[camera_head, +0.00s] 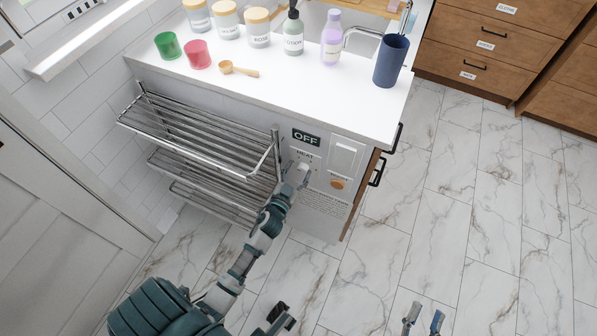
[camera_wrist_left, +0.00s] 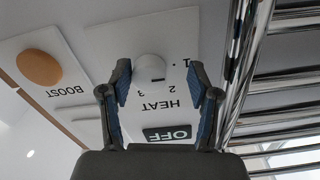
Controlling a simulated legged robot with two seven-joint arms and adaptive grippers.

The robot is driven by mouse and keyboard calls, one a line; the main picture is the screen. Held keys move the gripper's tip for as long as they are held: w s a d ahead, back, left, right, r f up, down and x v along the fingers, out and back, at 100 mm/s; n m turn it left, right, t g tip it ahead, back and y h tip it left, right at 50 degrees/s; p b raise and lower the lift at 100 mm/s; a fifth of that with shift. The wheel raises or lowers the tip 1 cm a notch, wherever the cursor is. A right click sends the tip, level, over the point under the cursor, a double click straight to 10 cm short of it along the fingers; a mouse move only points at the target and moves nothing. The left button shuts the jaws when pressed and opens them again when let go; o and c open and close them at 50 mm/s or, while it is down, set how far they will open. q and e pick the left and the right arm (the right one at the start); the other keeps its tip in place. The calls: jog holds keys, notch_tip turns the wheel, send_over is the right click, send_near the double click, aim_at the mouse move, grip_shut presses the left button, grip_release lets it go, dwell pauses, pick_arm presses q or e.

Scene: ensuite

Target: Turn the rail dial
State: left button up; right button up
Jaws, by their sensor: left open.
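The rail dial (camera_wrist_left: 150,68) is a round white knob on a white panel marked HEAT with 1, 2 and 3 around it. The wrist view shows it upside down. My left gripper (camera_wrist_left: 158,76) is open, with one finger on each side of the dial; contact cannot be told. In the head view my left gripper (camera_head: 298,174) is at the panel below the HEAT label and hides the dial. A dark display (camera_head: 306,137) reads OFF. My right gripper (camera_head: 423,316) is low at the bottom edge, fingers apart, away from the panel.
The chrome towel rail (camera_head: 205,140) stands close to the left of the panel. A white switch (camera_head: 346,155) and a round orange BOOST button (camera_head: 338,184) are to the right. Bottles, jars and cups stand on the counter (camera_head: 335,100) above. The marble floor (camera_head: 470,230) is clear.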

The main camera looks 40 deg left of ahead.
pick_arm(q)
jog(key=shift+d+r, duration=0.2)
jog(key=shift+d, duration=0.25)
jog(key=shift+d+r, duration=0.2)
jog(key=shift+d, duration=0.4)
jog(key=c, duration=1.2)
jog(key=shift+o, duration=0.3)
jog(key=shift+s+a+f, duration=0.1)
jog(key=shift+a+f, duration=0.1)
jog(key=shift+a, duration=0.35)
jog(key=shift+d, duration=0.35)
pick_arm(e)
jog(key=shift+d+f, duration=0.15)
jog(key=shift+d, duration=0.65)
